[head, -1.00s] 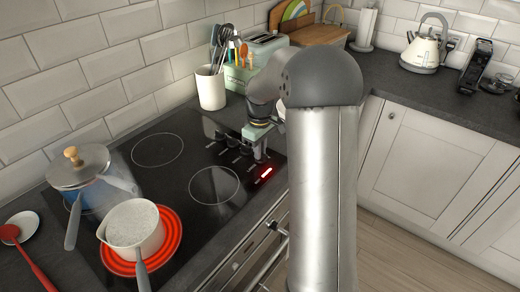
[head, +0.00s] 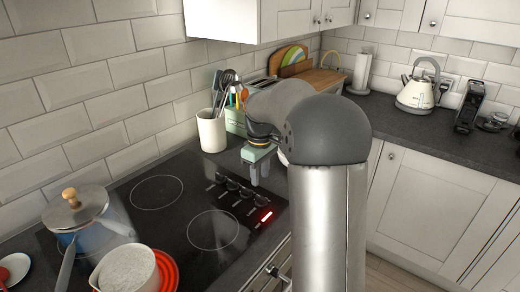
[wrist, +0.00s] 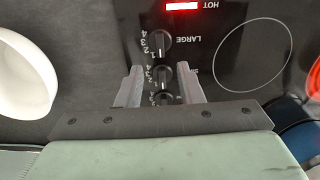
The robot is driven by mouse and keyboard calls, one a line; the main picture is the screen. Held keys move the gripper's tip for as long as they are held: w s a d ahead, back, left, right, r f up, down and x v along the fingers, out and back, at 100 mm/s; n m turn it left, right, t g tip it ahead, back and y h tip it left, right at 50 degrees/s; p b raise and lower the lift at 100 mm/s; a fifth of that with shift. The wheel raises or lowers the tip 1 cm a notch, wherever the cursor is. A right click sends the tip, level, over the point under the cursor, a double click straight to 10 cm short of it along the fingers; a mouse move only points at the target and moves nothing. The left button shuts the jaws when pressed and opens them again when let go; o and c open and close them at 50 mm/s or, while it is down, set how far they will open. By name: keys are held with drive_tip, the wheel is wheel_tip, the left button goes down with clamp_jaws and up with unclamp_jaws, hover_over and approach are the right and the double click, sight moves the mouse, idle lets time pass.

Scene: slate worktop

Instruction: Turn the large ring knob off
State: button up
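The large ring knob (wrist: 160,43) is a black dial beside the printed word LARGE in the wrist view, nearest the red HOT light. It has a pale mark, but its exact setting is too small to read. It belongs to the row of black knobs (head: 232,185) on the hob in the head view. My gripper (head: 257,178) is above the panel near that row. In the wrist view my gripper (wrist: 160,88) is open and empty. Its fingers appear on either side of another knob (wrist: 161,76), with the LARGE knob beyond the fingertips.
A white pot (head: 125,270) stands on a glowing red ring (head: 168,272) at the front left. A blue lidded pot (head: 88,228) is behind it. A red HOT light (head: 266,216) glows on the black hob (head: 180,225). A white utensil crock (head: 211,132) stands behind the hob.

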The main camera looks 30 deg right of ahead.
wheel_tip(320, 180, up, 10)
idle(0.3)
idle(0.3)
